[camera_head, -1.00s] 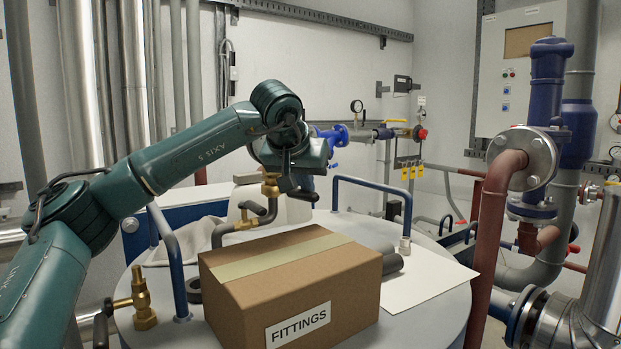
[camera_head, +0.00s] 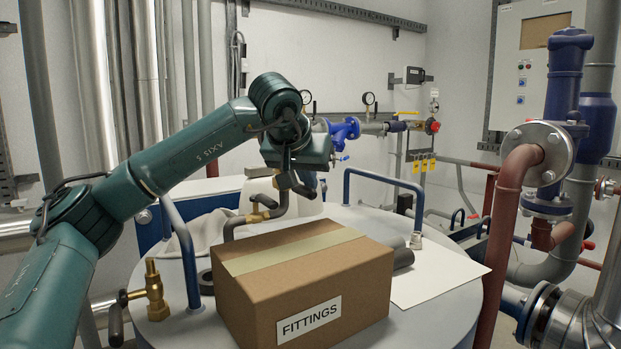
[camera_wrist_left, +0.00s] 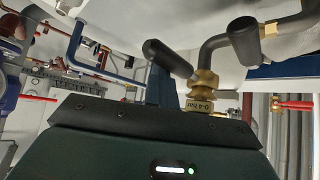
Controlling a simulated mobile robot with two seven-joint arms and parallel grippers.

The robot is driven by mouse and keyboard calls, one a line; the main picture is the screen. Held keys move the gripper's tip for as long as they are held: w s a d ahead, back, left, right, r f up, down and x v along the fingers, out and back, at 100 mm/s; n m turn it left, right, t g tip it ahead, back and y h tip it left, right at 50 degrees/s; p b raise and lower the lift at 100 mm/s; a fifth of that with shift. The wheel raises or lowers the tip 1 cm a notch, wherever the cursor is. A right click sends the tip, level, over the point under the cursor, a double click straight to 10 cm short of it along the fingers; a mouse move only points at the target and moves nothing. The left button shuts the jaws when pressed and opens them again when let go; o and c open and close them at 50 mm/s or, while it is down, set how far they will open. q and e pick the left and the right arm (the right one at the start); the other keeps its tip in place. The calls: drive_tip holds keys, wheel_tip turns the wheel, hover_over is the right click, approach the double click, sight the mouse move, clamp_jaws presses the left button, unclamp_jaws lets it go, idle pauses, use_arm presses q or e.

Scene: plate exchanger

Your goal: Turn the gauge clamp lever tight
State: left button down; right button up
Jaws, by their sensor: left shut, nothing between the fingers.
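My left gripper (camera_head: 298,188) is at the bent grey gauge pipe (camera_head: 280,206) behind the carton; its fingers are shut and empty. I cannot tell whether the fingers touch the lever. My right gripper is out of view.
A carton marked FITTINGS (camera_head: 315,285) stands on the round tank top (camera_head: 425,322), in front of the pipe. Blue rails (camera_head: 385,180) rise from the tank. A brass valve (camera_head: 154,292) stands at left, and a white sheet (camera_head: 440,275) lies at right.

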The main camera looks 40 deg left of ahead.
use_arm(q)
drive_tip(key=shift+s+f, duration=0.1)
drive_tip(key=shift+f, duration=0.15)
drive_tip(key=b+v, duration=0.1)
drive_tip(key=v, duration=1.2)
drive_tip(key=shift+r, duration=0.4)
